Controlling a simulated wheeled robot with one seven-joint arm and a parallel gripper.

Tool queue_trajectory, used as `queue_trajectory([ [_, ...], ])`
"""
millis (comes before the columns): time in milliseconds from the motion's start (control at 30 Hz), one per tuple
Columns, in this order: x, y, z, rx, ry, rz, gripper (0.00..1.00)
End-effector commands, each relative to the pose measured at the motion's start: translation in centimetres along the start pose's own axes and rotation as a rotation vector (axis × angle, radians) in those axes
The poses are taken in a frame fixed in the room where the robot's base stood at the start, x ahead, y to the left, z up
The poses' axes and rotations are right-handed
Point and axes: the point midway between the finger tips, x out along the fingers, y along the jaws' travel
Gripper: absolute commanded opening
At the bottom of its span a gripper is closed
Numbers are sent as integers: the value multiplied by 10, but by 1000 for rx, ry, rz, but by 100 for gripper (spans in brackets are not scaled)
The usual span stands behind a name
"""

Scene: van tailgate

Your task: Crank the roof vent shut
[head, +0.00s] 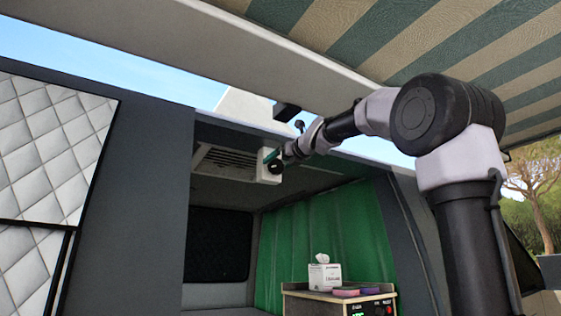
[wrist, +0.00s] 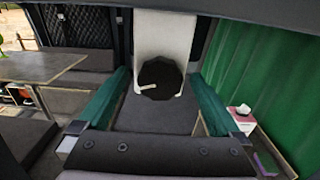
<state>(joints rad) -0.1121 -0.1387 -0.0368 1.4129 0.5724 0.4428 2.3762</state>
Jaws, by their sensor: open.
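The roof vent (head: 228,161), a pale louvred panel, is set under the van roof in the head view. At its right end is a white housing (head: 268,178), also in the wrist view (wrist: 164,31). A black scalloped knob (wrist: 160,76) with a short pale pointer or handle sits on the housing's lower end. The pointer points left in the wrist view. My gripper (wrist: 160,72) is open, its teal fingers to the left and right of the knob with gaps visible. In the head view my gripper (head: 272,158) is at the housing. I cannot tell how far shut the vent is.
A green curtain (head: 330,240) hangs below right. A cabinet (head: 325,300) holds a tissue box (head: 324,274) and sponge-like blocks (head: 355,291). A striped awning (head: 440,40) spans overhead. A table (wrist: 50,66) and dark seats show left in the wrist view.

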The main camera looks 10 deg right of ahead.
Motion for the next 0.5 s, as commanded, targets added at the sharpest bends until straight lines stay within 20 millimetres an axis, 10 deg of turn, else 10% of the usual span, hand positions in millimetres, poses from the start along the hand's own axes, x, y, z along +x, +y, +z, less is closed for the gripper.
queue_trajectory([
  [33,0,0,0,0,0,0,88],
  [233,0,0,0,0,0,0,15],
  [500,0,1,0,-25,1,1,15],
])
